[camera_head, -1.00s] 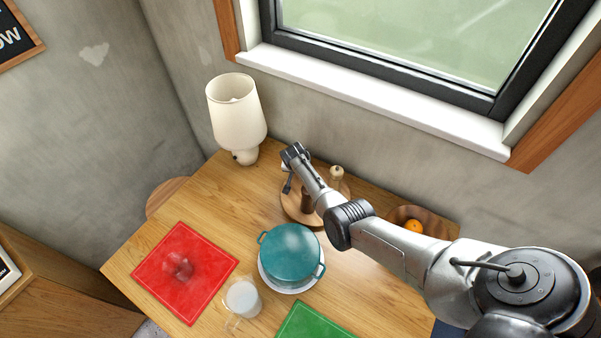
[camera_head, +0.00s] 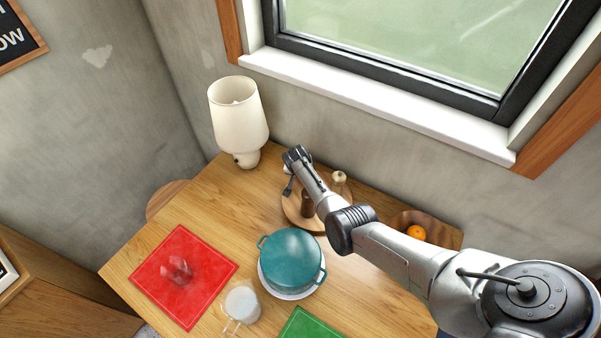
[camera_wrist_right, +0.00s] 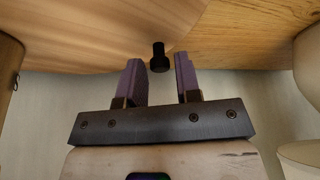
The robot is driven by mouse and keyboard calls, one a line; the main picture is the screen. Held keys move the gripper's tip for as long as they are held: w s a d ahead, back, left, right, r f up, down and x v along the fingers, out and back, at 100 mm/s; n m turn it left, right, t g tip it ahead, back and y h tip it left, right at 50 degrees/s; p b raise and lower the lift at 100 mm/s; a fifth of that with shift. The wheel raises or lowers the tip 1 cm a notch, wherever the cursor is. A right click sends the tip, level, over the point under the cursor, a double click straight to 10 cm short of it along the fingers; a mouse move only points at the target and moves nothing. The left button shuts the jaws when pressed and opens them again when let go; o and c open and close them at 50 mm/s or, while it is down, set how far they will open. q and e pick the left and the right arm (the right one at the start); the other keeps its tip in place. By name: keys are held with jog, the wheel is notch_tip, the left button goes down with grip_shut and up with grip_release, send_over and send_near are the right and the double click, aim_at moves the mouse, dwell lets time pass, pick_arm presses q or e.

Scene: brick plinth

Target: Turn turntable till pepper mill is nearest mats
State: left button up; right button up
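The round wooden turntable (camera_head: 291,211) stands at the back of the table, partly hidden by my right arm. A dark brown mill (camera_head: 307,204), which looks like the pepper mill, stands on its front part beside my arm. A pale-topped mill (camera_head: 339,180) stands at its back right. My right gripper (camera_head: 288,182) is at the turntable's back left edge. In the right wrist view its purple fingers (camera_wrist_right: 161,82) are apart, with a black knob (camera_wrist_right: 160,57) just ahead, between their tips; contact does not show. The red mat (camera_head: 160,280) and green mat (camera_head: 312,326) lie at the front.
A lamp (camera_head: 240,118) stands behind and left of the turntable, near my right gripper. A teal pot (camera_head: 290,256) on a white plate is just in front of the turntable. A glass mug (camera_head: 242,303) stands between the mats. A wooden bowl (camera_head: 437,229) with an orange is at right.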

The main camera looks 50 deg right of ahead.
jog(key=shift+o, duration=1.2)
jog(key=shift+r, duration=0.1)
jog(key=shift+a+r, duration=0.1)
jog(key=shift+r, duration=0.15)
jog(key=p+v, duration=0.4)
jog(key=v, duration=0.9)
jog(key=shift+s+a, duration=0.1)
jog(key=shift+s, duration=0.05)
